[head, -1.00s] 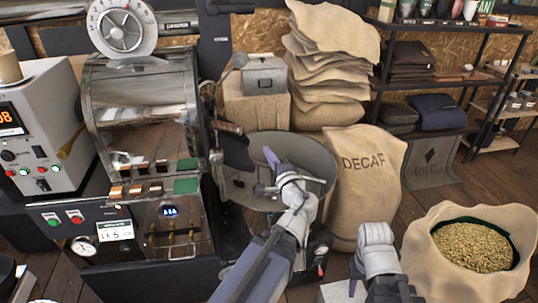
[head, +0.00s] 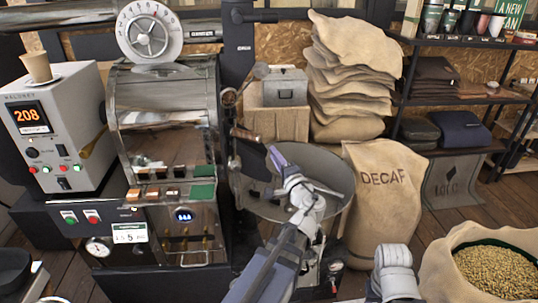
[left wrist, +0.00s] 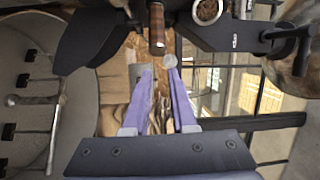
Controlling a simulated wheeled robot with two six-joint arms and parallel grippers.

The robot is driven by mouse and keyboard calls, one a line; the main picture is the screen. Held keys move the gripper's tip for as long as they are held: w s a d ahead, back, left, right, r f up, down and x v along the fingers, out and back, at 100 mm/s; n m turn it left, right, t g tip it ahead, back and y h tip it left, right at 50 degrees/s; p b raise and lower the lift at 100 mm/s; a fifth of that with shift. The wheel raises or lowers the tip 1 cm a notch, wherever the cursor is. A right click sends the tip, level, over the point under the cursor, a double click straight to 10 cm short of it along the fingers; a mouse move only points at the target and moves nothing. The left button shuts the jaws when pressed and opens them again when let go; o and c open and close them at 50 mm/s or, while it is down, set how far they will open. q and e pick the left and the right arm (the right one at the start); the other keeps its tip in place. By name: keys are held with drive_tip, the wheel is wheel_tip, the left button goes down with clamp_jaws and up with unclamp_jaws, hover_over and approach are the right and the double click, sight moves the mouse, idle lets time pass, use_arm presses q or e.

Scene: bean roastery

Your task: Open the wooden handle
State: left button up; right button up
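The wooden handle (head: 245,134) is a short brown grip at the front of the roaster, just above a dark chute. In the left wrist view it (left wrist: 157,28) stands upright at the top centre, beyond my fingertips. My left gripper (head: 275,152) is over the cooling pan, close to the chute, to the right of and slightly below the handle. Its purple fingers (left wrist: 158,66) are apart with nothing held between them. No contact with the handle shows. My right arm is at the bottom edge, and its fingers cannot be made out.
The roaster (head: 165,120) stands left of the handle. The round cooling pan (head: 335,168) lies under my left arm. A DECAF sack (head: 385,195) stands to the right, with an open bean sack (head: 445,280) nearer. Stacked sacks (head: 345,75) and a grey box (head: 286,88) are behind.

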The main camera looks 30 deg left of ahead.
sight(251, 140)
use_arm(q)
drive_tip(key=o, duration=0.5)
drive_tip(key=w+a+n, duration=0.1)
drive_tip(key=a, duration=0.1)
drive_tip(key=a+n+g+y+b, duration=0.1)
drive_tip(key=a, duration=0.2)
drive_tip(key=w+a+f+y, duration=0.1)
drive_tip(key=a, duration=0.1)
drive_tip(key=shift+w+a+n+g+b, duration=0.2)
drive_tip(key=shift+w+n+g+b, duration=0.1)
drive_tip(key=shift+n, duration=0.1)
drive_tip(key=shift+c, duration=0.2)
drive_tip(key=shift+o, duration=1.1)
drive_tip(key=shift+a+r, duration=0.15)
drive_tip(key=p+x, duration=0.1)
drive_tip(key=x, duration=0.6)
drive_tip(key=shift+w+a, duration=0.15)
drive_tip(key=shift+a, duration=0.05)
use_arm(e)
drive_tip(key=shift+f, duration=0.75)
use_arm(q)
clamp_jaws()
